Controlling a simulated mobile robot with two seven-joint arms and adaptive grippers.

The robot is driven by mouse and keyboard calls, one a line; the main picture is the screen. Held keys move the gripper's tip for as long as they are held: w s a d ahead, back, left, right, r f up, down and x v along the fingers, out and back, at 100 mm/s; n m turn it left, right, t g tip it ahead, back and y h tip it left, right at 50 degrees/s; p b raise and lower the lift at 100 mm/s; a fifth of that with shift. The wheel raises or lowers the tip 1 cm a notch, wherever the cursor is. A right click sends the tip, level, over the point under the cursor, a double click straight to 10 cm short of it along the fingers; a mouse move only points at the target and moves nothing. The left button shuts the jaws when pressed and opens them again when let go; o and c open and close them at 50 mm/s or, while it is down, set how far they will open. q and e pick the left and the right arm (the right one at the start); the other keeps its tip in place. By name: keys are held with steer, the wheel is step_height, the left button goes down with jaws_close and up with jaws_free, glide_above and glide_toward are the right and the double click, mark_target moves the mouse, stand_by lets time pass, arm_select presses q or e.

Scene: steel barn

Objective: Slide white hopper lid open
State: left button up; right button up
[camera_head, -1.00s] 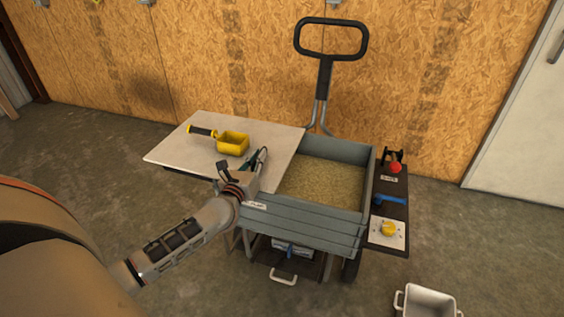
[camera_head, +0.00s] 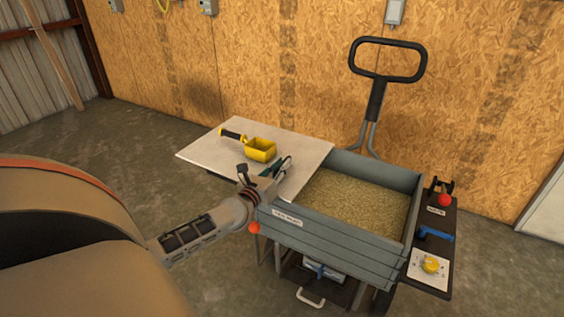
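The white hopper lid (camera_head: 215,152) is a flat pale panel. It lies over the left part of the grey hopper (camera_head: 330,235) and juts out past its left side. The right part of the hopper is uncovered and shows yellowish grain (camera_head: 355,200). My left gripper (camera_head: 265,169) is at the lid's front edge, near its right end, with its two fingers spread apart. A small dark green piece shows between the fingers; I cannot tell whether they touch it or the lid. My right gripper is not in view.
A yellow scoop (camera_head: 261,150) with a black handle rests on the lid. A side panel (camera_head: 436,235) with a red knob, blue lever and yellow dial is at the hopper's right. A black loop handle (camera_head: 387,60) rises behind. The floor at left is clear.

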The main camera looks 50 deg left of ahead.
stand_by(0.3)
arm_select(q)
steer(key=v, duration=1.2)
stand_by(0.4)
